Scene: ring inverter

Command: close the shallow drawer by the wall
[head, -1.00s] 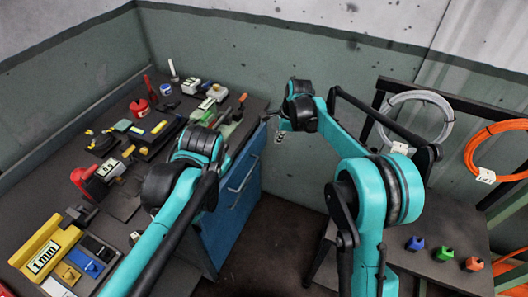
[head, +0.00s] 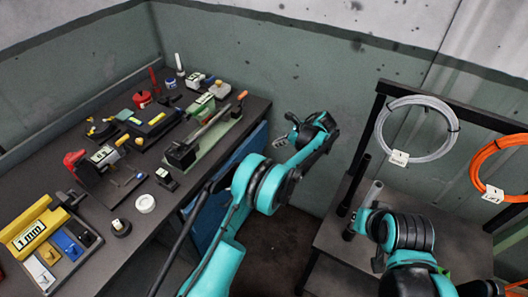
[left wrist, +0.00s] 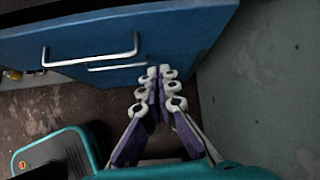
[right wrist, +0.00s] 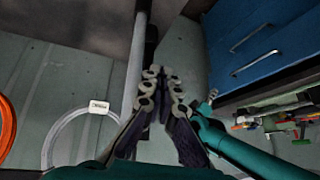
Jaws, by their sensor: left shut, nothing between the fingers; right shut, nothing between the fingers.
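A blue cabinet (head: 205,215) stands under the workbench, its far end close to the wall. In the left wrist view its blue front (left wrist: 180,35) carries two pale bar handles (left wrist: 92,56). I cannot tell which panel is the shallow drawer, or how far it stands out. My left gripper (left wrist: 160,82) is shut and empty, just off the blue front near its wall-side end; it also shows in the head view (head: 284,138). My right gripper (right wrist: 160,88) is shut and empty beside a grey post (right wrist: 138,65). The right wrist view shows the drawer fronts (right wrist: 265,45) farther off.
The workbench top (head: 135,195) holds several tools and blocks, with a long grey tool on a green base (head: 205,140) near its front edge. At the right stands a dark rack with a grey cable coil (head: 380,135) and an orange coil (head: 472,170). Floor (head: 270,240) shows between bench and rack.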

